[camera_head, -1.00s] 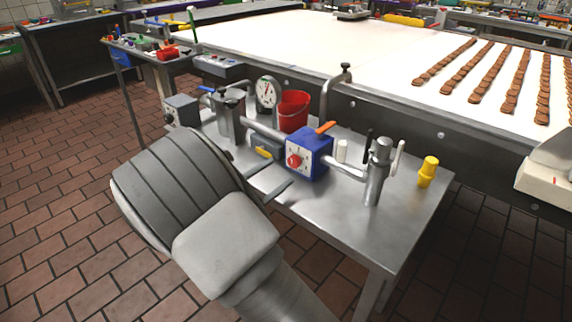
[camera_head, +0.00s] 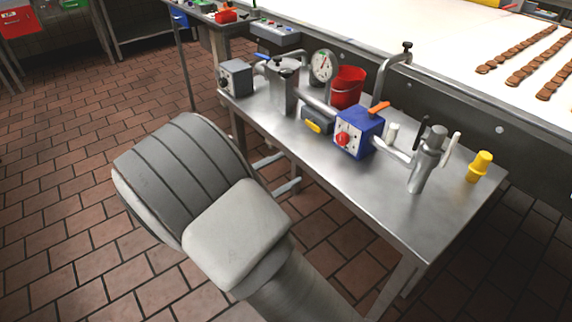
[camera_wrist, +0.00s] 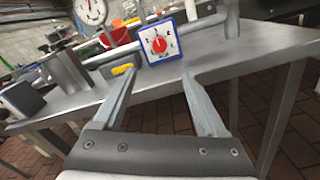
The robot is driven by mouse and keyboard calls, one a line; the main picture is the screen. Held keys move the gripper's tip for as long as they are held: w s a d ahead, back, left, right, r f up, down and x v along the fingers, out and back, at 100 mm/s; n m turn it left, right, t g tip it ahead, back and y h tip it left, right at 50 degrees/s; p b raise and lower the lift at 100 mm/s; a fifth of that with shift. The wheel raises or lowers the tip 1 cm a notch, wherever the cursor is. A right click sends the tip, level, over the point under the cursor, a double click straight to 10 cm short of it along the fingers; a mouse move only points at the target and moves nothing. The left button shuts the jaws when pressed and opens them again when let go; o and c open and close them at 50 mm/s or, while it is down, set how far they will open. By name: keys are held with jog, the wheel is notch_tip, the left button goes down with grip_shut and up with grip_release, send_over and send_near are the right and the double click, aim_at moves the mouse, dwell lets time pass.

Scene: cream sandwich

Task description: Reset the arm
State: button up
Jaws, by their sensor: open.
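My gripper (camera_wrist: 158,78) is open and empty in the wrist view, its two fingers apart and pointing towards the steel table. In the head view my arm covers the lower middle, and the fingers (camera_head: 283,174) show just beyond my wrist, at the near side of the table (camera_head: 330,172). A blue box with a red knob (camera_head: 357,134) sits on the table, and it also shows beyond the fingertips in the wrist view (camera_wrist: 160,42). Nothing is between the fingers.
The table holds a grey cylinder unit (camera_head: 283,88), a dial gauge (camera_head: 323,67), a red bucket (camera_head: 348,86), an upright metal pipe (camera_head: 425,160) and a yellow fitting (camera_head: 480,166). A white conveyor (camera_head: 440,45) with brown biscuits lies behind. The tiled floor (camera_head: 60,180) at left is clear.

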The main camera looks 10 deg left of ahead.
jog(key=s+d+r+m+g, duration=0.1)
jog(key=d+r+m+g, duration=0.2)
jog(key=d, duration=0.4)
jog(key=s+d+r+m+g+y, duration=0.1)
jog(key=d+m+g, duration=0.3)
jog(key=d, duration=0.2)
jog(key=s+d+r+m+g, duration=0.2)
jog(key=d+r+m+g, duration=0.15)
jog(key=d, duration=0.35)
jog(key=s+d+r+m+g+y, duration=0.2)
jog(key=s+d+m+y, duration=0.3)
jog(key=s+d+m, duration=0.15)
jog(key=s+d+r+m+t+y, duration=0.2)
jog(key=s+r+m+t+y, duration=0.3)
jog(key=s, duration=0.3)
notch_tip(320, 180, up, 16)
jog(key=m+g+p, duration=0.1)
jog(key=p, duration=1.6)
jog(key=shift+s+a+r+m, duration=0.25)
jog(key=shift+m, duration=0.05)
jog(key=shift+a, duration=0.1)
